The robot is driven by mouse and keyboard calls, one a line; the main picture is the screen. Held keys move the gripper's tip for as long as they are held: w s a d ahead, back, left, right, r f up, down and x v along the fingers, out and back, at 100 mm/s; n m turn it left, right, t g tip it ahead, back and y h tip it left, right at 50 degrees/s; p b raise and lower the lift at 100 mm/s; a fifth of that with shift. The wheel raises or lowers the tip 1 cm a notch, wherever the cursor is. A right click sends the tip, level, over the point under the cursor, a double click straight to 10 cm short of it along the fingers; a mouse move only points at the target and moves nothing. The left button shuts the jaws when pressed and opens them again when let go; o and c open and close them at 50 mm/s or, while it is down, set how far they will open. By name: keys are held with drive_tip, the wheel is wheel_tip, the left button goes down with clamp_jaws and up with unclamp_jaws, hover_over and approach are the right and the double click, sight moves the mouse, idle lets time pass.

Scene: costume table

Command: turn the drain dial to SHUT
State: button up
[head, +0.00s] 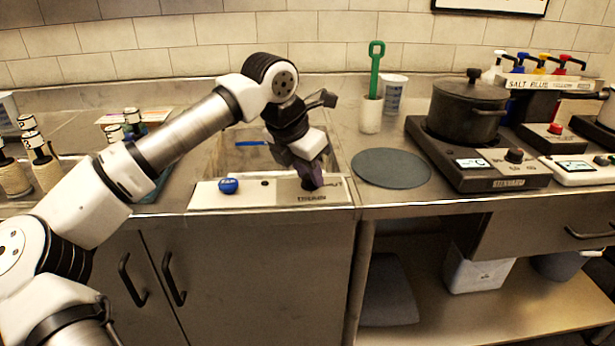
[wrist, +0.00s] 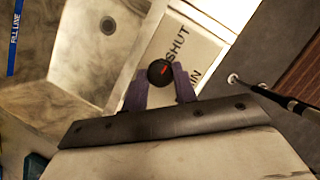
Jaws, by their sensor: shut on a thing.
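The drain dial (wrist: 160,72) is a round black knob with a short red mark, on a pale panel (wrist: 205,50) printed SHUT, with letters ending in "IN" partly hidden below. The red mark lies near the knob's middle; I cannot tell surely which word it points at. My gripper (wrist: 161,84) has its two purple fingers on either side of the dial and is shut on it. In the head view my gripper (head: 312,180) reaches down to the right part of the sink's front panel (head: 250,198), hiding the dial there.
The sink basin (wrist: 85,40) lies behind the panel, with a drain hole and a blue FILL LINE strip (wrist: 14,38). A blue knob (head: 228,185) sits on the panel's left. A grey round mat (head: 391,167), a green-handled tool (head: 375,70) and a pot (head: 468,107) stand to the right.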

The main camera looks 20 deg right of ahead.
drive_tip(key=shift+n, duration=0.4)
drive_tip(key=o, duration=1)
drive_tip(key=shift+c, duration=0.2)
drive_tip(key=shift+a+r, duration=0.1)
drive_tip(key=v, duration=1.3)
drive_tip(key=shift+s+r, duration=0.25)
drive_tip(key=shift+r, duration=0.05)
